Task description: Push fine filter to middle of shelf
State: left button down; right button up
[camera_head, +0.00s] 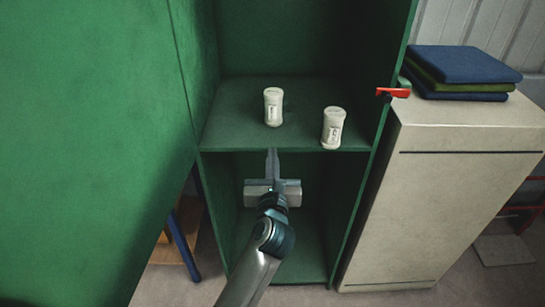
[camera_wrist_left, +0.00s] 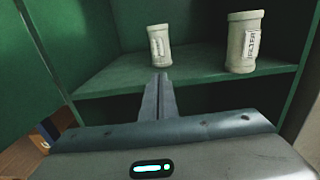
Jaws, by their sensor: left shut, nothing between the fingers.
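Two white cylindrical filters stand upright on the green shelf (camera_head: 235,130) of an open cabinet. One filter (camera_head: 273,107) is near the middle of the shelf, set back from the edge. The other filter (camera_head: 333,128) is at the right, close to the front edge. They also show in the wrist view, the left one (camera_wrist_left: 159,46) and the right one (camera_wrist_left: 243,42). Their labels are too small to tell which is fine.
A lower compartment opens below the shelf. The green cabinet door (camera_head: 85,130) stands open at the left. A beige cabinet (camera_head: 440,190) stands at the right with folded blue and green cloths (camera_head: 460,65) on top. A red handle (camera_head: 393,92) juts out at the right edge.

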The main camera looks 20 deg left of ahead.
jog(key=shift+a, duration=0.2)
grip_shut()
pick_arm(q)
jog(key=s+d+f+m+g+h, duration=0.1)
jog(key=s+f+m+h, duration=0.15)
jog(key=f+m, duration=1.15)
jog(key=s+d+f+m+h, duration=0.15)
jog(key=s+f+m, duration=0.45)
jog(key=f, duration=1.3)
jog(key=s+a+f+m+g+h, duration=0.1)
jog(key=s+f+m+g+h, duration=0.15)
jog(key=s+f+m, duration=0.55)
jog(key=s+f+m+g+h, duration=0.1)
jog(key=s+f+m+g, duration=0.25)
jog(key=f, duration=0.95)
jog(key=s+a+f+m+g, duration=0.3)
jog(key=s+f, duration=0.2)
jog(key=s, duration=0.8)
jog(key=s+a+f+m+g+y, duration=0.1)
jog(key=s+a+f+m+g, duration=0.2)
jog(key=s, duration=0.9)
jog(key=s+a+f+m+g+y, duration=0.1)
jog(key=s+a+f+m+g, duration=0.2)
jog(key=s+f, duration=0.6)
jog(key=s+a+m, duration=0.1)
jog(key=s, duration=0.3)
jog(key=shift+s+f, duration=0.25)
jog(key=shift+s, duration=0.1)
jog(key=shift+y, duration=0.25)
